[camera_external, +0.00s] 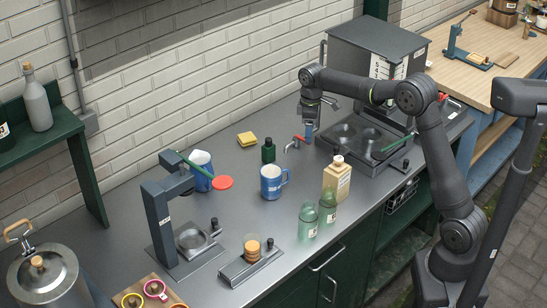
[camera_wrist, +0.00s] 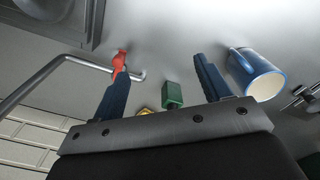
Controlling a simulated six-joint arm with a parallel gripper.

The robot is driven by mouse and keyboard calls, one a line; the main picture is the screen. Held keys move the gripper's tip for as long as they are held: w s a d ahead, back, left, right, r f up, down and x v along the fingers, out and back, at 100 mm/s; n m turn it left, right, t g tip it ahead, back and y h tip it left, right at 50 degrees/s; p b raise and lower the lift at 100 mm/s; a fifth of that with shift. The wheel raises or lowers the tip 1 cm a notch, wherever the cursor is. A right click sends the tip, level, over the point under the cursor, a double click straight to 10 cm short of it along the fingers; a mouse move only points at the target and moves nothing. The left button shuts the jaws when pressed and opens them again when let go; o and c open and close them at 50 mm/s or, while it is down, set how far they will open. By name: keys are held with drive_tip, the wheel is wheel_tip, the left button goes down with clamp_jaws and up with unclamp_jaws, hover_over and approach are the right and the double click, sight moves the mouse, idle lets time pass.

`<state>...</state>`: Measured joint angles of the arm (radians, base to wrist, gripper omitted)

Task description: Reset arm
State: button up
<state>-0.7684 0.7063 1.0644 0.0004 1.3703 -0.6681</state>
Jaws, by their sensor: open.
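My gripper (camera_external: 309,130) hangs from my bent arm over the back of the grey counter, fingers pointing down. In the wrist view my gripper (camera_wrist: 160,66) has its two dark blue fingers spread wide, with no object held between them. The tap's red handle (camera_external: 299,138) is close by the fingers in the external view. In the wrist view the red handle (camera_wrist: 119,60) shows at the left fingertip; I cannot tell whether they touch. A small green bottle (camera_wrist: 173,95) shows between the fingers, and a blue mug (camera_wrist: 258,72) lies right of the right finger.
On the counter (camera_external: 240,190) stand a tan bottle (camera_external: 337,178), two green glasses (camera_external: 308,220) and a yellow sponge (camera_external: 247,139). A dark press stand (camera_external: 158,215) and a metal pot (camera_external: 45,275) are at left. A large grey machine (camera_external: 375,55) stands at the back right.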

wheel_tip(320, 180, down, 10)
drive_tip(key=shift+f, duration=0.2)
idle(0.4)
wheel_tip(320, 180, up, 16)
drive_tip(key=w+a, duration=0.1)
drive_tip(key=w, duration=0.1)
drive_tip(key=shift+f, duration=0.15)
idle(0.4)
